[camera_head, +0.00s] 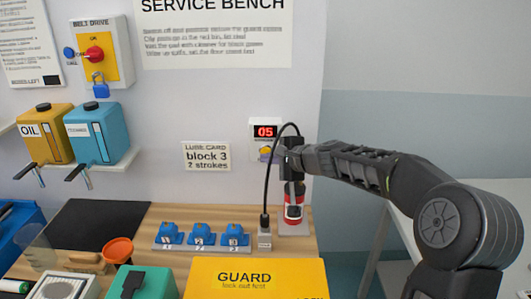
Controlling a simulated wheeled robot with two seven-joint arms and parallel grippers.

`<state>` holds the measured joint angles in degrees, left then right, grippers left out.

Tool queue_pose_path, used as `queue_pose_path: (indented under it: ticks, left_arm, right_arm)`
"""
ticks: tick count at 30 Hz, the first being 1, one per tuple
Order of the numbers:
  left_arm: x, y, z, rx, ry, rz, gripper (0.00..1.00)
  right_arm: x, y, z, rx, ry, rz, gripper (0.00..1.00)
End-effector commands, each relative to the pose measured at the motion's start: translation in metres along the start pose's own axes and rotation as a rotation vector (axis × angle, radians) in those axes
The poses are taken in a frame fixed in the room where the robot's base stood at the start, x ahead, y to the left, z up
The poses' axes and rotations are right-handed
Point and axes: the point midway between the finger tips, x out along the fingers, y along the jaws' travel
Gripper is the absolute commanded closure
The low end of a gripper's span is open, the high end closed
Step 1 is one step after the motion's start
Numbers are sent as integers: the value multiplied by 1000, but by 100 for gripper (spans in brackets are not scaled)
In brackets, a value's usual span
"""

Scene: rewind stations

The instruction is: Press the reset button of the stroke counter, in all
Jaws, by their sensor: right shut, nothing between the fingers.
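The stroke counter (265,132) is a white box on the wall with a red display reading 05. Below the display is a small yellow and purple patch (265,154), partly covered; I cannot make out the reset button clearly. My right gripper (279,156) reaches in from the right, shut and empty, with its tip at the counter's lower right. I cannot tell whether it touches the counter. My left gripper is out of view.
Several blue blocks (203,235) and a yellow guard (240,281) are on the bench.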

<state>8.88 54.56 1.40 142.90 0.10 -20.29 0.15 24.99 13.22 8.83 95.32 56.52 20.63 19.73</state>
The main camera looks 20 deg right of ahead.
Motion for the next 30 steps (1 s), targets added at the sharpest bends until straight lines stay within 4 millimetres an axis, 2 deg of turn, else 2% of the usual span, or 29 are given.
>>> queue_pose_path:
  ticks: [30]
  left_arm:
    - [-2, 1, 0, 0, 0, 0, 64]
  right_arm:
    - [6, -4, -4, 0, 0, 0, 100]
